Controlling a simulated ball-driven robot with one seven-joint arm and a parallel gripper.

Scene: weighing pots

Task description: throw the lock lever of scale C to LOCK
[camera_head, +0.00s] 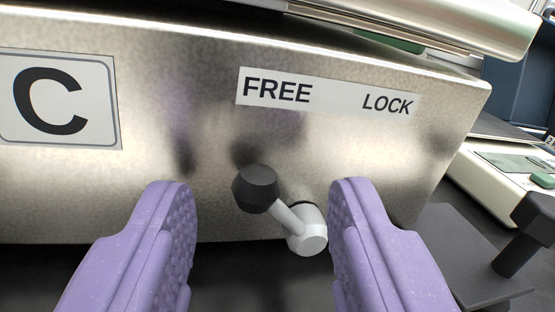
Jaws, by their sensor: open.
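Scale C (190,75) fills the view with its brushed metal front, marked by a plate with the letter C (50,100). A label strip (335,96) reads FREE on the left and LOCK on the right. Below it, the lock lever has a black knob (256,189), a grey shaft and a pale round hub (308,234). The lever leans up and left from the hub, toward the FREE side. My gripper (268,192) is open, its purple ridged fingers on either side of the lever. The knob is between the fingers, with a gap on its left; the right finger is close to the hub.
The weighing pan (480,22) overhangs scale C at the top right. Another pale device with a display (505,162) stands to the right. A dark part with a black knob (525,225) is at the lower right. Below scale C it is dark.

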